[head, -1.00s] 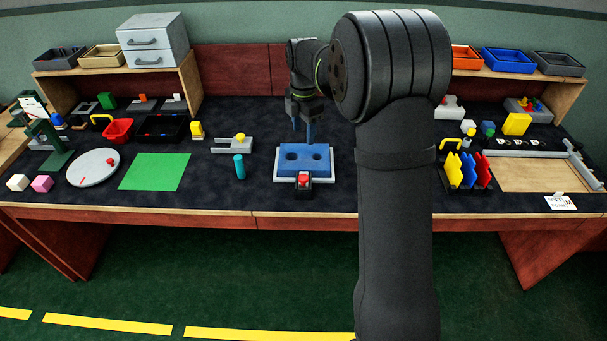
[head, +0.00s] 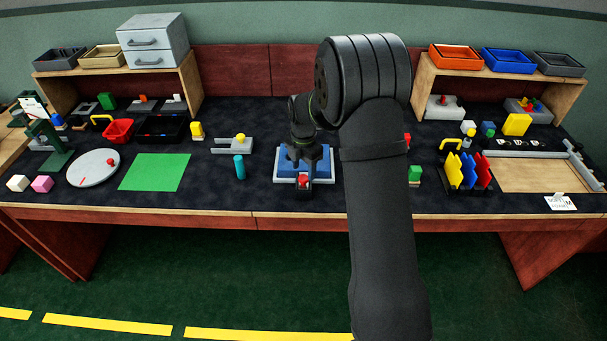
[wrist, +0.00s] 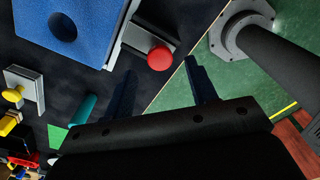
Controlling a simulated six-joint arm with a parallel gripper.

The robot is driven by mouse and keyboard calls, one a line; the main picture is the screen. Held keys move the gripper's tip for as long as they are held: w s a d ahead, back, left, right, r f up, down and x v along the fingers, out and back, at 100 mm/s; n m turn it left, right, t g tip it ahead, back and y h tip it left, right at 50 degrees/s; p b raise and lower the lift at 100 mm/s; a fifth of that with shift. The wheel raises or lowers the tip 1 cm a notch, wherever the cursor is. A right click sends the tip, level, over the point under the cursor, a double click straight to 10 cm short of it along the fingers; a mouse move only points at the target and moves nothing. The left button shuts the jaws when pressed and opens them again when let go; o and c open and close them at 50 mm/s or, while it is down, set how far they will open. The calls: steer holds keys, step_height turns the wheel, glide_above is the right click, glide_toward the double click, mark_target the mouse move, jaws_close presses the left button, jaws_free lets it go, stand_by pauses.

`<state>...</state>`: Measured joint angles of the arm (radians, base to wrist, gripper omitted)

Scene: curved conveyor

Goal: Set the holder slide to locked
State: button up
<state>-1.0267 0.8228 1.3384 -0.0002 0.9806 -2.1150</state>
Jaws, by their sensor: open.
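The holder is a blue block (head: 285,166) with round holes on a pale grey base, at the middle of the bench. In the wrist view its blue top (wrist: 80,32) with one dark hole shows at the upper left. A red knob (wrist: 159,57) on a grey slide piece (wrist: 140,38) sits at the holder's front edge; the knob also shows in the head view (head: 303,180). My gripper (wrist: 160,70) is open and empty. Its two dark blue fingers point toward the knob, one on each side in the wrist view. Contact with the knob cannot be told.
A teal cylinder (head: 239,167) stands left of the holder. Behind it is a grey fixture (head: 230,146) with a yellow knob. A green block (head: 414,173) stands to the right, beyond my arm. The bench's front edge is close to the knob.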

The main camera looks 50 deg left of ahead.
mark_target(303, 178)
steer(key=shift+f, duration=1.65)
